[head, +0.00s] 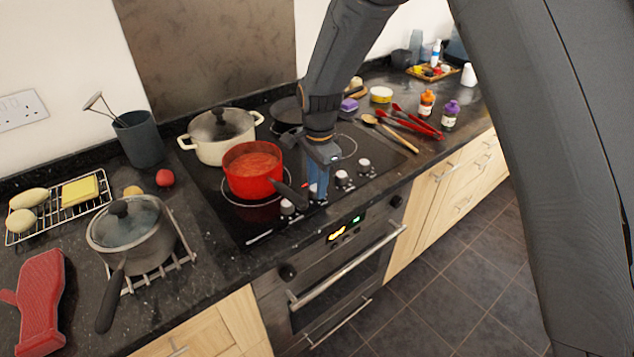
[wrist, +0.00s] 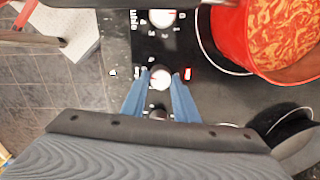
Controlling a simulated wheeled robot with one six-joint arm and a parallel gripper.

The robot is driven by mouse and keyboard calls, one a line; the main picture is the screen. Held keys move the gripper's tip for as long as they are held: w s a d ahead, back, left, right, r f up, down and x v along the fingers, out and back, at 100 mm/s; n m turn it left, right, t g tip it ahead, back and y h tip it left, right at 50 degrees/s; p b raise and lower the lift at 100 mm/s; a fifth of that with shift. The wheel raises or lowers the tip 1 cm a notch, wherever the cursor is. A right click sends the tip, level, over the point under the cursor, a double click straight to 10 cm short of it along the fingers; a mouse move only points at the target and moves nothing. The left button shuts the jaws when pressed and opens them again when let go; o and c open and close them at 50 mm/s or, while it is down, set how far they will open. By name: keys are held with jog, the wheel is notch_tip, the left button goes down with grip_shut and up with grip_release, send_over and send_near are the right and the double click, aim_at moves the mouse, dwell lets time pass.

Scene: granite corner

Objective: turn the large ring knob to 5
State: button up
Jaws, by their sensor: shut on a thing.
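My gripper (head: 318,190) reaches down to the row of control knobs along the front of the black hob (head: 385,158). In the wrist view, the blue fingers of my gripper (wrist: 160,84) are closed on opposite sides of a white-topped knob (wrist: 160,77). Small white marks surround this knob, and a red light (wrist: 188,73) glows beside it. Its label and exact pointer setting are too small to read. Another knob (wrist: 162,17) shows above it with numbers around it. In the head view, other knobs (head: 288,206) (head: 342,178) stand on both sides of my gripper.
A red pot of sauce (head: 247,172) stands close behind the knobs, with its dark handle near my gripper. A cream lidded pot (head: 219,145) is behind it. A grey saucepan (head: 140,245) sits on a rack at left. Tongs (head: 415,123) lie to the right.

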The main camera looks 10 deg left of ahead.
dwell(0.3)
jog(key=o, duration=1.1)
jog(key=shift+c, duration=0.2)
jog(key=shift+s+d+r+b, duration=0.1)
jog(key=shift+r+b, duration=0.55)
jog(key=shift+r, duration=1.3)
jog(key=shift+s+r+b, duration=0.1)
jog(key=shift+r+b, duration=0.55)
jog(key=shift+r, duration=1.3)
jog(key=s+d+n+b, duration=0.2)
jog(key=s+d+n, duration=0.15)
jog(key=d, duration=1.35)
jog(key=s+d+f+n+b, duration=0.1)
jog(key=s+d+f+n, duration=0.1)
jog(key=s+d, duration=0.4)
jog(key=s+d+f+n+t, duration=0.1)
jog(key=s+d+n, duration=0.3)
jog(key=d, duration=0.5)
jog(key=s+f, duration=0.1)
jog(key=s, duration=0.1)
jog(key=shift+s+d+b, duration=0.25)
jog(key=shift+s+b, duration=0.05)
jog(key=shift+b, duration=0.05)
